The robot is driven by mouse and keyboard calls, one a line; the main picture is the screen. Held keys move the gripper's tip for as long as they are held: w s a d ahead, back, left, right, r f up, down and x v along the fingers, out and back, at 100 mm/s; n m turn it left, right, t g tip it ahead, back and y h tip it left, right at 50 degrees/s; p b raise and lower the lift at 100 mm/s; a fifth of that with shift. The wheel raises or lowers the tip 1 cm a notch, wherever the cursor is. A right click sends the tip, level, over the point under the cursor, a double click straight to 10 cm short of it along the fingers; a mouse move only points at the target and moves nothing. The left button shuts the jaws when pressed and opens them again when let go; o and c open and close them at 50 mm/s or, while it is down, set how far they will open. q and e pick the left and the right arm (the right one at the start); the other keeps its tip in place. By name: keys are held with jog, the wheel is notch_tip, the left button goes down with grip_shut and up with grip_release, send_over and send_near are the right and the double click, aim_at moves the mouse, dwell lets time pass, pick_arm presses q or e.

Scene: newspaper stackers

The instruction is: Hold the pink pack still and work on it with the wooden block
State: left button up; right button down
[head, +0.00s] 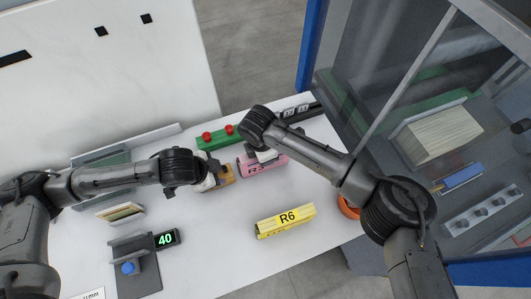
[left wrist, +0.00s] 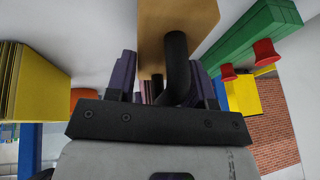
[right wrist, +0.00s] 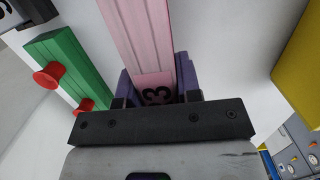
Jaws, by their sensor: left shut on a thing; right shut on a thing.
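The pink pack (head: 276,164) lies on the white table, its label partly hidden by my right gripper (head: 264,156). In the right wrist view the pink pack (right wrist: 138,35) runs between the purple fingers of my right gripper (right wrist: 157,88), which is shut on it. The wooden block (head: 229,171) is just left of the pack. My left gripper (head: 212,181) is shut on the block's dark handle (left wrist: 176,60); the tan block (left wrist: 185,18) shows beyond it in the left wrist view. I cannot tell whether block and pack touch.
A green bar (head: 212,143) with red knobs is behind the block. A yellow R6 pack (head: 285,221) lies in front. A small stand (head: 134,262) with a display reading 40 is front left, an orange bowl (head: 347,208) right. A glass-panelled machine (head: 372,90) stands at right.

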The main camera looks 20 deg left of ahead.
aim_at(225, 169)
pick_arm(q)
jog(key=shift+w+d, duration=0.95)
jog(key=shift+d, duration=0.1)
dwell(0.4)
jog(key=shift+w+d, duration=0.1)
jog(key=shift+d, duration=0.05)
pick_arm(e)
jog(key=shift+s+a, duration=0.15)
dwell(0.6)
pick_arm(q)
jog(key=shift+s+a, duration=1.15)
jog(key=shift+a, duration=0.2)
jog(key=shift+r, duration=0.1)
jog(key=shift+r, duration=3.4)
